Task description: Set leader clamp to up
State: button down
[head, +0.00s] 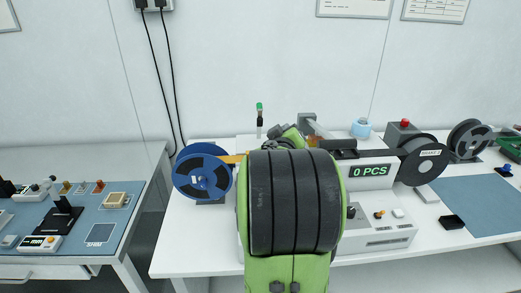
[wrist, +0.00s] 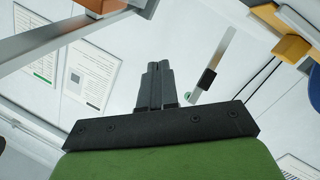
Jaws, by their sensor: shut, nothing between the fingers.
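My gripper (wrist: 155,68) shows in the wrist view with its two dark fingers together and nothing between them. In the head view my green and black arm covers the middle of the test handler (head: 385,238), and I cannot make out the fingertips. I cannot single out the leader clamp for certain, so its position cannot be told. A grey bracket with a brownish part (head: 314,128) shows just above and behind my arm. In the wrist view a pale bar with a black block (wrist: 208,78) stands to the right of the fingers, apart from them in the picture.
A blue reel (head: 203,175) stands left of my arm, with orange tape running behind it. A dark reel (head: 423,160) and a "0 PCS" display (head: 370,171) are at the right. A thin green-topped post (head: 259,119) rises behind. A blue mat (head: 478,207) has clear room.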

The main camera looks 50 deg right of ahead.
jog(key=s+a+f+n+t+h+b, duration=0.1)
jog(key=a+f+n+t+h+b, duration=0.1)
jog(key=a+f+n+h+b, duration=0.25)
jog(key=n+t+y+b, duration=0.2)
jog(key=n+t+b, duration=0.35)
jog(key=n, duration=0.35)
send_near(259, 112)
jog(key=p+x, duration=0.6)
jog(key=p, duration=0.6)
jog(key=shift+d+r, duration=0.1)
jog(key=shift+r, duration=0.05)
jog(key=shift+w+d+p, duration=0.25)
jog(key=shift+w+p, duration=0.05)
jog(key=shift+p, duration=0.25)
